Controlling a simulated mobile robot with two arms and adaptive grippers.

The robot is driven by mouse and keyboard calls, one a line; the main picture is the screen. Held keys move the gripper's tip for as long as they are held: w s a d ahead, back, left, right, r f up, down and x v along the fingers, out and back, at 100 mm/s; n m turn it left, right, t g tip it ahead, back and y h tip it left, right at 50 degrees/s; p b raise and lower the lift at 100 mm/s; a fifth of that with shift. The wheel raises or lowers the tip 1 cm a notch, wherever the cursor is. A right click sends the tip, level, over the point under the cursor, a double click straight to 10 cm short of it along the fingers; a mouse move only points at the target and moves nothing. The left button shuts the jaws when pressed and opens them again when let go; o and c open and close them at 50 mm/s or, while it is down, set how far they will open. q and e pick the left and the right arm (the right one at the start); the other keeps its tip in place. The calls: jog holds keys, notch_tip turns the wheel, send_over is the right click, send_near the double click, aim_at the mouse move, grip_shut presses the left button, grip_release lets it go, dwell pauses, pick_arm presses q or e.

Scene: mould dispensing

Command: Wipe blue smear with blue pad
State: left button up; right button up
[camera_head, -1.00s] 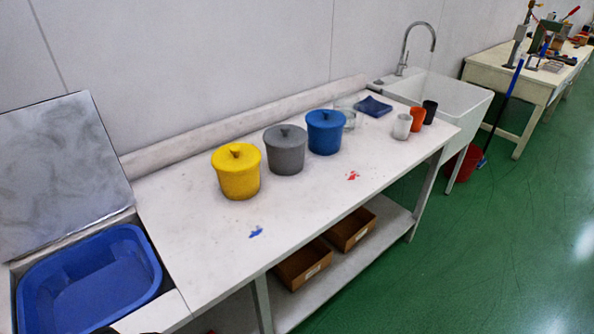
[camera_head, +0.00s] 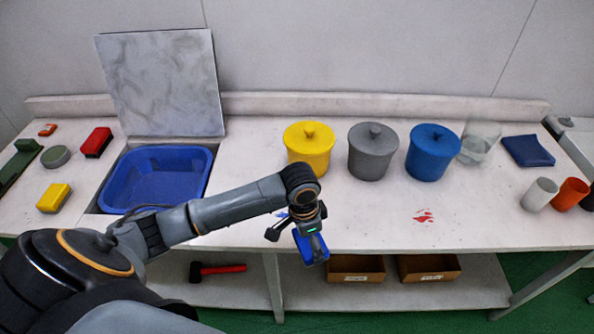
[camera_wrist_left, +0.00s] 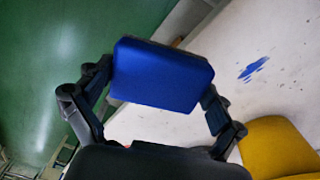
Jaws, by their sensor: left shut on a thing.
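My left gripper (camera_head: 308,240) is shut on the blue pad (camera_head: 313,252), in front of the table's front edge. In the left wrist view the blue pad (camera_wrist_left: 161,75) sits between the two fingers and looks clear of the table. The blue smear (camera_head: 283,214) is on the white table just left of the gripper, partly hidden by my arm in the head view. The whole smear (camera_wrist_left: 254,69) shows in the left wrist view, to the right of the pad and apart from it. My right gripper is not in view.
The yellow pot (camera_head: 309,152), grey pot (camera_head: 373,155) and blue pot (camera_head: 433,155) stand behind. A red smear (camera_head: 423,216) lies to the right. The blue basin (camera_head: 157,180) is at left, with a yellow sponge (camera_head: 54,198) and red block (camera_head: 96,142) beyond.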

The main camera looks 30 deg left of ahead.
pick_arm(q)
jog(key=w+a+r+m+y+p, duration=0.1)
jog(key=w+a+r+m+p, duration=0.15)
jog(key=w+a+r, duration=0.7)
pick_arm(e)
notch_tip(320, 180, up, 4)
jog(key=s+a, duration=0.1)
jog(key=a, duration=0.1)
pick_arm(q)
notch_tip(320, 180, down, 7)
jog(key=s+a+b, duration=0.1)
jog(key=b, duration=0.4)
jog(key=shift+s+a+g, duration=0.2)
jog(key=shift+s+g, duration=0.05)
jog(key=shift+g, duration=0.15)
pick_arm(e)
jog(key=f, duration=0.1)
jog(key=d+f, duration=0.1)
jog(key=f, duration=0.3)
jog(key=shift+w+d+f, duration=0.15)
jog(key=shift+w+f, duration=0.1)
